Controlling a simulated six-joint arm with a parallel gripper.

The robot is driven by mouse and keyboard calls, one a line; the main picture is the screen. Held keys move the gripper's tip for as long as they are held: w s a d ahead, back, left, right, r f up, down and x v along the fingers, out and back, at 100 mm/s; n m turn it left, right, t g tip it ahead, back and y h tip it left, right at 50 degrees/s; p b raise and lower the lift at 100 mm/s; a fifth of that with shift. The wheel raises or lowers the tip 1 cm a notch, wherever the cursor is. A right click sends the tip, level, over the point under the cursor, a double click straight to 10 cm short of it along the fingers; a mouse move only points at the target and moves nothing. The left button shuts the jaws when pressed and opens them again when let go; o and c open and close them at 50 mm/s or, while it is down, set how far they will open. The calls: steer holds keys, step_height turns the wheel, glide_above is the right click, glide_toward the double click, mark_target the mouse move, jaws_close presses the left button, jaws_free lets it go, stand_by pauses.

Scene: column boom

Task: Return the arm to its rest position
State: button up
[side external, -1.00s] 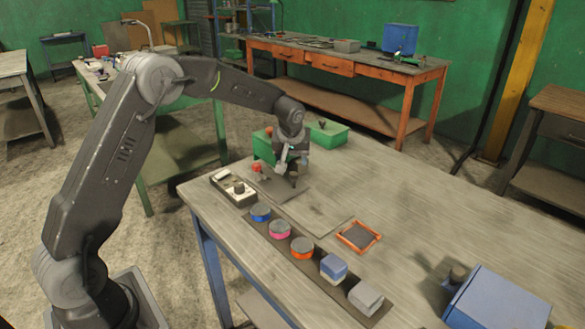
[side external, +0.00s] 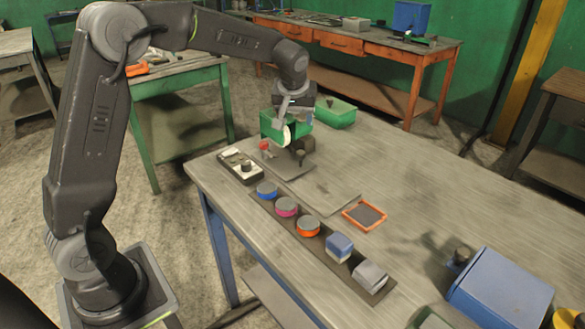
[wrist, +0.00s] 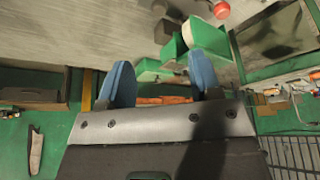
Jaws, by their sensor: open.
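My gripper (side external: 292,140) hangs from the bent arm above the far left part of the grey-topped table (side external: 420,205). Its two blue fingers stand apart in the wrist view (wrist: 162,80), with nothing held between them. In the side view a green box (side external: 267,125) stands close behind the gripper and is partly hidden by it. I cannot tell exactly how far the fingers are above the tabletop.
A dark strip holds round tins, blue (side external: 266,190), pink (side external: 286,206) and orange (side external: 308,226), and two blocks. A black tray (side external: 240,168), a red knob (side external: 264,146), an orange-framed pad (side external: 364,215), an open green box (side external: 335,113) and a blue box (side external: 498,301) share the table.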

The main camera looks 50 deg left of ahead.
steer(key=s+d+r+m+t+h, duration=0.15)
steer(key=s+d+r, duration=0.25)
steer(key=s, duration=0.4)
steer(key=s+d+r+m, duration=0.3)
steer(key=s+d+r, duration=0.1)
steer(key=s, duration=0.4)
steer(key=s+d+f+m, duration=0.1)
steer(key=s+d+m, duration=0.1)
steer(key=s, duration=0.5)
steer(key=s+d+f+m+h, duration=0.1)
steer(key=s+d+f, duration=0.1)
steer(key=s, duration=0.5)
steer(key=shift+s+d+f+m+t, duration=0.2)
steer(key=shift+s+f+m+t, duration=0.05)
steer(key=shift+m+t, duration=0.1)
